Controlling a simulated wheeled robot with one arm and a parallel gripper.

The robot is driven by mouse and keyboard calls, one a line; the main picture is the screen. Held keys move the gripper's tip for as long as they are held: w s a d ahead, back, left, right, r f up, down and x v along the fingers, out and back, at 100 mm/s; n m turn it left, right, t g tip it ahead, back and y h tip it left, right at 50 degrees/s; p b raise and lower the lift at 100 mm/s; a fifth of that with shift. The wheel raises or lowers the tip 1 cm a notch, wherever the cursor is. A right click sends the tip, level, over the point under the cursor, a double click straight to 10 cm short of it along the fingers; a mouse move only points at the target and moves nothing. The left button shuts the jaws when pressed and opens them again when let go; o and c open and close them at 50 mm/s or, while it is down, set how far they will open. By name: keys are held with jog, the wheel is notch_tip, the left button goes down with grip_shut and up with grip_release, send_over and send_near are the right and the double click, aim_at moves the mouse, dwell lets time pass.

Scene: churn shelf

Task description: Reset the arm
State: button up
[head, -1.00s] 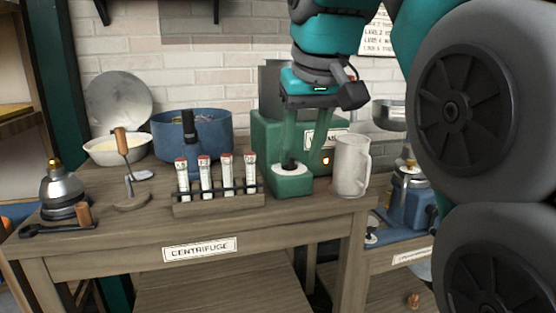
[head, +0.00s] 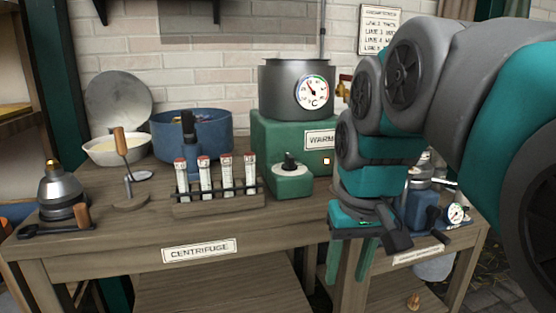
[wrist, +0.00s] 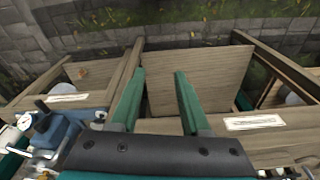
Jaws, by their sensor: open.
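My gripper (head: 346,281) hangs at the right front of the centrifuge table, with its two green fingers pointing down. The wrist view also shows my gripper (wrist: 157,72) with its fingers apart and nothing between them. The fingers lie over the table fronts and a lower wooden shelf board (wrist: 200,75). My arm covers the right end of the table top, so the white jug seen there earlier is hidden.
The centrifuge table (head: 110,240) holds a test-tube rack (head: 215,205), a blue tub (head: 215,130), a cream bowl (head: 105,150) and a green warmer (head: 290,183) with a grey pot (head: 280,90). A blue device with a gauge (head: 455,213) stands right of my arm.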

jog(key=s+d+f+m+g, duration=0.1)
jog(key=s+d+f+g, duration=0.2)
jog(key=s+f, duration=1.4)
notch_tip(320, 180, down, 2)
jog(key=shift+s+d+f, duration=0.25)
jog(key=shift+s+d, duration=0.05)
jog(key=shift+d, duration=0.35)
dwell(5.5)
